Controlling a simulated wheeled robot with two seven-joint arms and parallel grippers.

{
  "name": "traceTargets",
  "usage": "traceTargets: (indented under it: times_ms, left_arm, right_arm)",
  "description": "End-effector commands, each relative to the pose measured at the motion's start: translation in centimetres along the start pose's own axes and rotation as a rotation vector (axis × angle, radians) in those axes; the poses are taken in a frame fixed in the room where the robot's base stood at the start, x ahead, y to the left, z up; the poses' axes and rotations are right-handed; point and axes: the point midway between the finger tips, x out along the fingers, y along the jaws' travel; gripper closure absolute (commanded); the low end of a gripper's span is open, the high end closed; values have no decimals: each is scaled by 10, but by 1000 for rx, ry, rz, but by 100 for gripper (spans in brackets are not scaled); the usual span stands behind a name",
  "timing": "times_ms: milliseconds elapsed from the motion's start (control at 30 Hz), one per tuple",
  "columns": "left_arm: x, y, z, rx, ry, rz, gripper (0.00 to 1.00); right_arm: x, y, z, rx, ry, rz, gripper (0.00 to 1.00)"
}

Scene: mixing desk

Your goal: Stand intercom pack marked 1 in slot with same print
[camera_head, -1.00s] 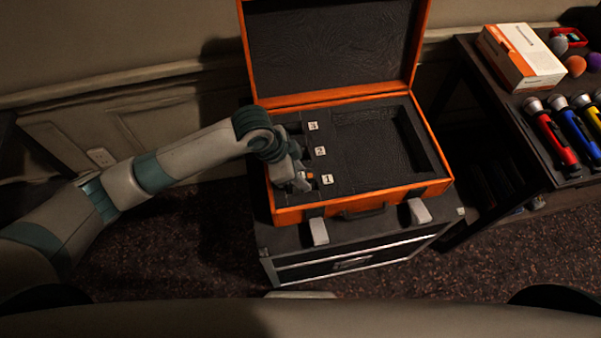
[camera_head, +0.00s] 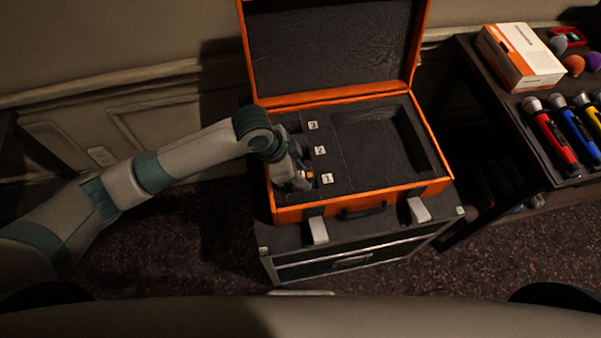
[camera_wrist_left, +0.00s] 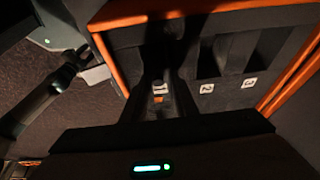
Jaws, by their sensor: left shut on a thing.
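The open orange case (camera_head: 290,215) has dark foam with slots marked 1, 2 and 3 along its left side. The label 1 (camera_head: 327,179) is nearest the front and also shows in the left wrist view (camera_wrist_left: 160,88). My left gripper (camera_head: 303,181) is down at the slot beside that label. It is shut on the intercom pack (camera_wrist_left: 158,99), of which only a small orange patch shows clearly between the fingers. The pack's print and lower end are hidden, so I cannot tell how deep it sits. My right gripper is out of view.
Slots 2 (camera_head: 320,150) and 3 (camera_head: 313,125) look empty. The case stands on a black equipment box (camera_head: 350,262). A side table at right holds a white-orange carton (camera_head: 522,57) and several coloured microphones (camera_head: 555,143).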

Motion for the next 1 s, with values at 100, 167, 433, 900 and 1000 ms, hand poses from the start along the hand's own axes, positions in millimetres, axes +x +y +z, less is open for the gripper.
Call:
traceTargets:
  times_ms: [100, 167, 433, 900, 1000]
  left_arm:
    - [-1, 0, -1, 0, 1, 0, 100]
    - [-1, 0, -1, 0, 1, 0, 100]
    - [-1, 0, -1, 0, 1, 0, 100]
    - [0, 0, 0, 0, 1, 0, 100]
    - [0, 0, 0, 0, 1, 0, 100]
  right_arm:
    - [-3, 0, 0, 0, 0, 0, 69]
    - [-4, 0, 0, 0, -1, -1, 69]
    - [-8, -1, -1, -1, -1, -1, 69]
    - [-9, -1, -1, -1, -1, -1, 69]
    - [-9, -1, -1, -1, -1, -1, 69]
